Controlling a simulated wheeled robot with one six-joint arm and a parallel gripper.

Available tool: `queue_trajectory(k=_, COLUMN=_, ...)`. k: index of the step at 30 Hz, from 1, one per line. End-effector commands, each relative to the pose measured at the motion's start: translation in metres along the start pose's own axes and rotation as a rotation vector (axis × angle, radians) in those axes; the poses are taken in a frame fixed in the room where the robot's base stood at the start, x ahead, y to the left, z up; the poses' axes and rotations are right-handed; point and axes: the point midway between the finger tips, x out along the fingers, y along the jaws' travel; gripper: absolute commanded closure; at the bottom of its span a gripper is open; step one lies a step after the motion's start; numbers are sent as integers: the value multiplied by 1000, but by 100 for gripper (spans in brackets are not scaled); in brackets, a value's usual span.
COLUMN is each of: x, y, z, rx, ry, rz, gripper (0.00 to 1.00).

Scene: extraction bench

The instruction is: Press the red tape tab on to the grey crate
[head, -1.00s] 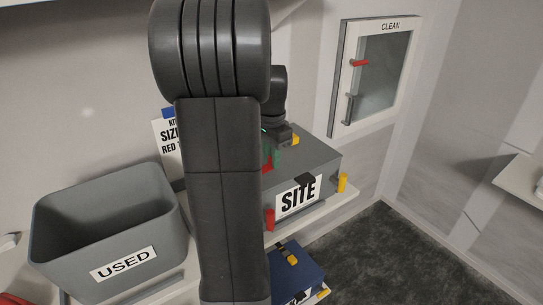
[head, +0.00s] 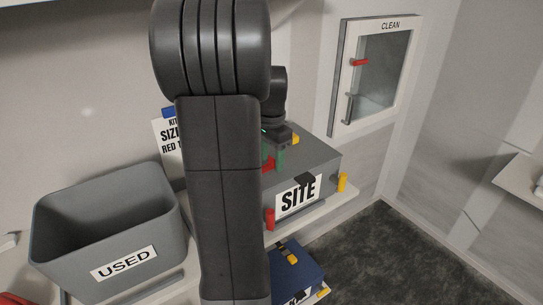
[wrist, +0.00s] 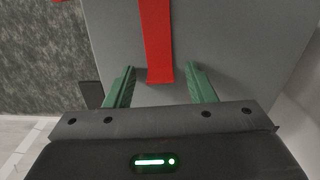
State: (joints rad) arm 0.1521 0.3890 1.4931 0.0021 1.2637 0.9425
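The grey crate (head: 322,157) with a SITE label stands on the shelf right of my arm in the head view. The red tape tab (wrist: 157,42) runs as a strip over the crate's grey surface (wrist: 225,35) in the wrist view. It also shows in the head view (head: 268,165), partly hidden by my arm. My gripper (wrist: 161,72) is open, its green fingers on either side of the strip's near end, with gaps on both sides. In the head view my gripper (head: 280,160) is at the crate's top. I cannot tell whether the strip lies flat.
A grey bin marked USED (head: 50,232) stands at the left. A cabinet marked CLEAN (head: 345,122) hangs on the back wall. A blue case (head: 302,268) sits below the crate. Yellow (head: 342,182) and red (head: 270,219) pieces stick out at the crate's front.

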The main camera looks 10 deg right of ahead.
Motion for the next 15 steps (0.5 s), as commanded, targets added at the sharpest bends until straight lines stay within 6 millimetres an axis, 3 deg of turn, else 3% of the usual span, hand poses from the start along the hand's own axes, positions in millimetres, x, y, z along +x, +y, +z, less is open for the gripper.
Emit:
queue_trajectory(k=9, x=-4, y=-1, z=0, rx=0, ry=3, rz=-3, gripper=51)
queue_trajectory(k=15, x=-34, y=-1, z=-1, rx=0, ry=6, rz=-7, gripper=51)
